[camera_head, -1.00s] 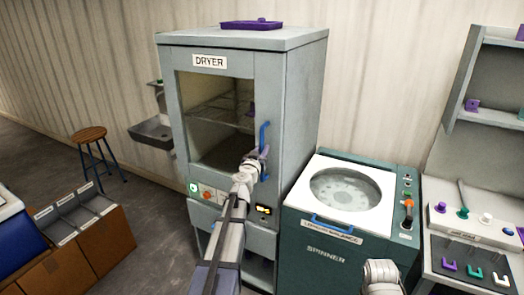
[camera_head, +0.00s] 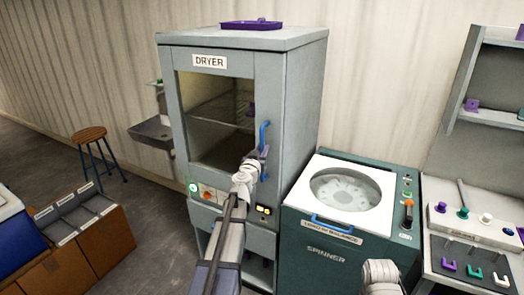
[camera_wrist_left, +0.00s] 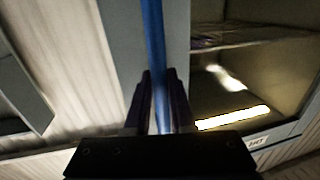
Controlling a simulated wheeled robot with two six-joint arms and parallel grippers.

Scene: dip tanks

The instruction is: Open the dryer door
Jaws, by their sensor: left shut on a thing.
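The grey dryer (camera_head: 303,100) stands at the centre in the head view, with a DRYER label on its front. Its glass-panelled door (camera_head: 262,85) looks shut. A wire rack shows inside through the glass. The blue vertical door handle (camera_head: 265,134) is on the door's right side. My left gripper (camera_head: 262,155) is at the handle's lower part. In the left wrist view the blue handle (camera_wrist_left: 154,45) runs between the two dark fingers (camera_wrist_left: 158,100), which are shut on it. My right arm (camera_head: 381,275) shows only in part at the bottom; its fingers cannot be made out.
A green spinner (camera_head: 325,256) with a white top stands right of the dryer. A purple tray (camera_head: 251,25) lies on the dryer. Open floor (camera_head: 150,215) lies between the box and dryer.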

